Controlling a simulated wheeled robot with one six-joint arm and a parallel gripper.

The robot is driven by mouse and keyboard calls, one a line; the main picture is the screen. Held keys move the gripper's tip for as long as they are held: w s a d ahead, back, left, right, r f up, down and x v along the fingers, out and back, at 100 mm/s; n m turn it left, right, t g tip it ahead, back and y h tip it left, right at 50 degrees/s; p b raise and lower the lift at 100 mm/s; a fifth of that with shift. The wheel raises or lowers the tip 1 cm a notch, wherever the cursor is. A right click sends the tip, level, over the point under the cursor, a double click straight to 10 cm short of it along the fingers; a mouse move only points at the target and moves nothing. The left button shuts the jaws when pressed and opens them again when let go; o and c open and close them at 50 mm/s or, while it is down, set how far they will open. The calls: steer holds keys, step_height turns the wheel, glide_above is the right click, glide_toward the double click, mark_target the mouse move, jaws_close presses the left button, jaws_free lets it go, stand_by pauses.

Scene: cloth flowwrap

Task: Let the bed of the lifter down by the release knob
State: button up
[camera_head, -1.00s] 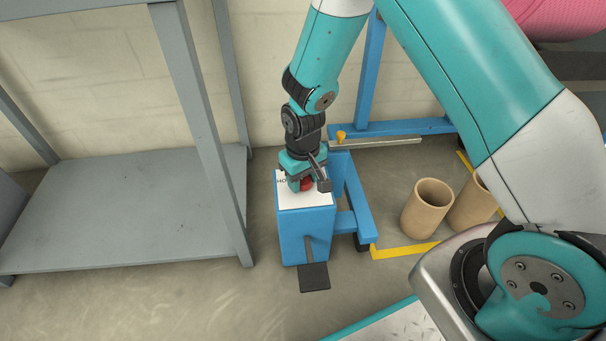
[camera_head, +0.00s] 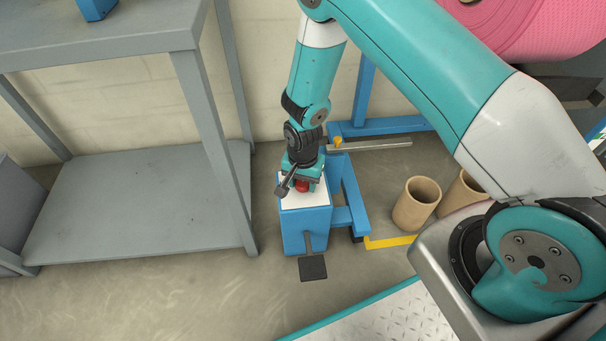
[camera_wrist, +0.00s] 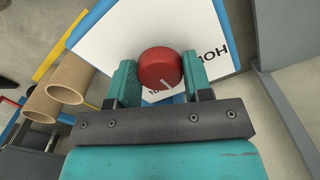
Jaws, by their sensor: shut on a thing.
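The red release knob (camera_wrist: 160,68) sits on the white label plate (camera_wrist: 118,32) on top of the blue box of the lifter (camera_head: 305,228). In the wrist view the knob lies between the two fingers of my gripper (camera_wrist: 160,80), which are shut on it. A pale line marks the knob's face. Lettering shows on the plate, partly hidden by the knob and fingers. In the head view my gripper (camera_head: 304,183) points down at the box top, and a bit of the red knob shows below it. The lifter's bed is not clearly seen.
A black pedal (camera_head: 313,268) stands at the box's foot. Cardboard tubes (camera_head: 416,203) stand to the right near a yellow floor line (camera_head: 388,242). A grey shelf table (camera_head: 140,205) stands close on the left. A pink roll (camera_head: 510,25) is at upper right.

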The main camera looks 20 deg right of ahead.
steer(key=shift+m+p, duration=1.05)
steer(key=shift+m, duration=0.95)
steer(key=o, duration=0.9)
step_height(320, 180, up, 17)
steer(key=p, duration=0.6)
steer(key=shift+r, duration=0.2)
